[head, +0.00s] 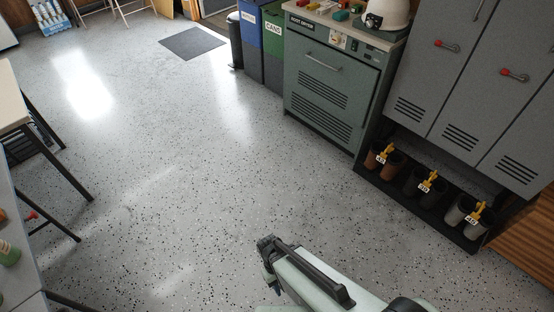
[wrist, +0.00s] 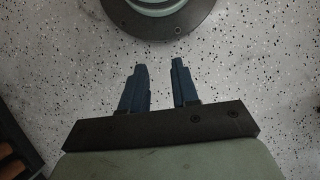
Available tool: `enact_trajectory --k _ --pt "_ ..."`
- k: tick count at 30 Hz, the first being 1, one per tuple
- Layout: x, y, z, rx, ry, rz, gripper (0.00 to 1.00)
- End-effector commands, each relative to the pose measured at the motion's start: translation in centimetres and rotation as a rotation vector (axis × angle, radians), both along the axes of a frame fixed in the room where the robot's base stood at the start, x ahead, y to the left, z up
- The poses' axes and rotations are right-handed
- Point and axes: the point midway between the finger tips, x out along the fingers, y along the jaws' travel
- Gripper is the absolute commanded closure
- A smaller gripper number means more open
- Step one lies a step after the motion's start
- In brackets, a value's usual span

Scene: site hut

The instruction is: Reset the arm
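My gripper shows in the wrist view (wrist: 160,75) with its two dark blue fingers apart and only speckled floor between them. It is open and empty. The round dark and pale green base at the top of the wrist view looks like my own. In the head view my arm reaches in from the bottom edge, low over the floor (head: 180,190). The gripper's fingers are mostly hidden behind the arm there.
A grey-green boot dryer cabinet (head: 325,90) carries a white helmet (head: 386,12). Grey lockers (head: 450,70) stand at right above a boot rack (head: 400,205). Blue (head: 250,40) and green bins (head: 272,50) stand at the back. Tables (head: 12,105) line the left. The middle floor is clear.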

Motion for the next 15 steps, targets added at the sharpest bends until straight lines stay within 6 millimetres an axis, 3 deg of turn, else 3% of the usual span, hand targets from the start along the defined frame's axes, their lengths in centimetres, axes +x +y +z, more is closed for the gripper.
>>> enact_trajectory --k 3,15 --pt "-0.3 -3.1 -0.2 -0.027 0.013 -0.061 0.70" --pt "-2.4 -10.3 -1.2 -0.054 0.082 -0.299 0.70"
